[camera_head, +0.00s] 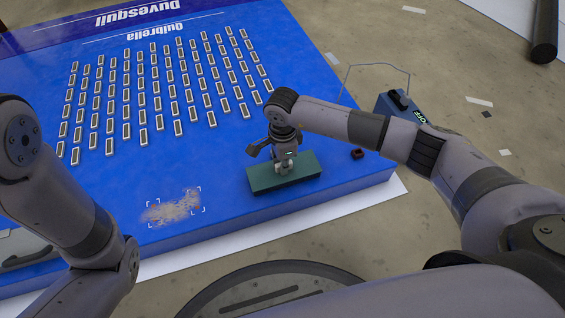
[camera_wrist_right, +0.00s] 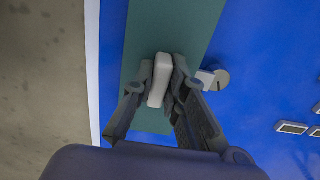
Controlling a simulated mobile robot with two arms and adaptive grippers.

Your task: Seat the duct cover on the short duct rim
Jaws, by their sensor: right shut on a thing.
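The green duct cover (camera_head: 302,167) is a flat, long plate near the front right edge of the blue panel. My right gripper (camera_head: 285,165) is above its middle and shut on its pale handle. In the right wrist view, the two fingers of my right gripper (camera_wrist_right: 160,84) are closed around the pale handle (camera_wrist_right: 159,80), with the green plate (camera_wrist_right: 185,25) behind. The cover lies over or just above the panel; I cannot tell whether it touches. I cannot make out the short duct rim. My left arm shows at the left, but its gripper is out of view.
The blue panel (camera_head: 225,150) carries rows of small pale-framed slots (camera_head: 160,88). A bracketed dusty patch (camera_head: 172,208) lies left of the cover. A small dark block (camera_head: 357,153) is right of it. A blue box with a wire loop (camera_head: 385,107) stands beyond the panel's right edge.

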